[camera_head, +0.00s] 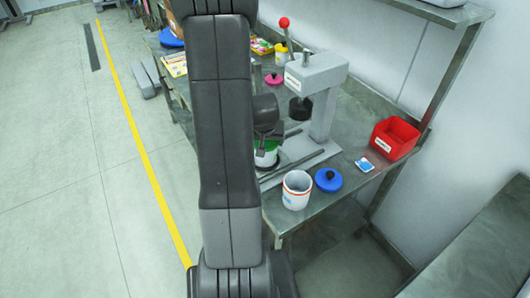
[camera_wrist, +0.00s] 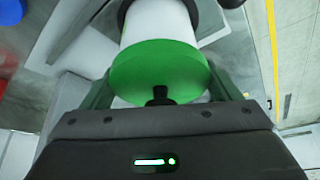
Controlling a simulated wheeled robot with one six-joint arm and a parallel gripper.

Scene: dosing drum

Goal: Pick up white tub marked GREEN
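The white tub with a green lid (camera_wrist: 160,70) fills the upper middle of the wrist view, its black knob towards my camera. Its white wall shows beyond the lid, and no lettering is readable. In the head view the tub (camera_head: 266,157) is partly hidden behind my arm, below my gripper (camera_head: 267,128).
The grey press (camera_head: 318,80) with a red-knobbed lever stands close right of the tub. An open white tub (camera_head: 297,189), a blue lid (camera_head: 328,180) and a red bin (camera_head: 395,138) are on the metal table (camera_head: 350,130). A pink lid (camera_head: 273,79) lies further back.

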